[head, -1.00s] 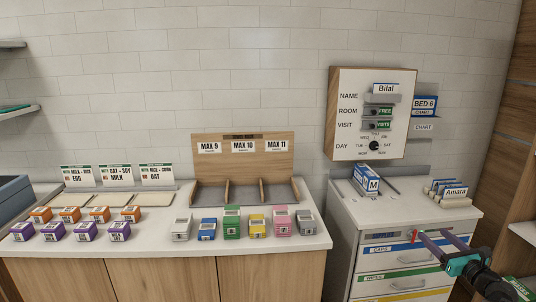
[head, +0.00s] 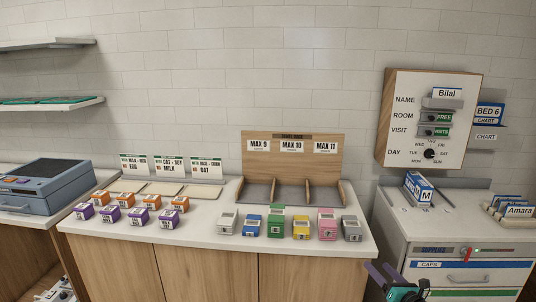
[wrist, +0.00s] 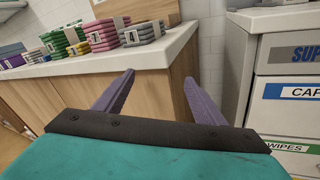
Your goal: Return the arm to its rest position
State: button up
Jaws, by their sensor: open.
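My gripper (head: 393,276) shows at the bottom edge of the head view, right of centre, in front of the gap between the counter and the drawer cabinet. In the wrist view my gripper (wrist: 148,92) has its two purple fingers spread apart, with nothing between them. The fingers point at the wooden counter front and touch nothing that I can see. Most of my arm is outside the head view.
The counter (head: 215,229) carries several coloured boxes and a wooden three-slot rack (head: 292,160). The drawer cabinet (head: 397,233) stands at the right, below the wall board (head: 399,117). A blue-grey case (head: 40,200) sits at the far left.

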jog(key=a+f+m+g+h, duration=0.25)
jog(key=a+f+m, duration=0.55)
jog(key=a+f, duration=0.45)
jog(key=s+a+f+m+g+h, duration=0.25)
jog(key=s+f+m, duration=0.2)
jog(key=f, duration=0.45)
jog(key=s+a+f+m+g+h, duration=0.1)
jog(key=s+a+f+m+g, duration=0.25)
jog(key=f, duration=0.55)
jog(key=s+a+f+m+g, duration=0.1)
jog(key=s+f+m+g, duration=0.3)
jog(key=s, duration=0.6)
jog(key=s+f+m+g, duration=0.2)
jog(key=s+f+m, duration=0.35)
jog(key=s, duration=0.35)
jog(key=s+a+r+m+g+y, duration=0.1)
jog(key=s+m+g, duration=0.3)
jog(key=s, duration=0.5)
jog(key=s+a+r+m+g, duration=0.1)
jog(key=s+a+m+g, duration=0.2)
jog(key=s, duration=0.5)
jog(key=shift+s+a+m+g+y, duration=0.4)
jog(key=shift+m+g, duration=0.15)
jog(key=shift+m, duration=0.7)
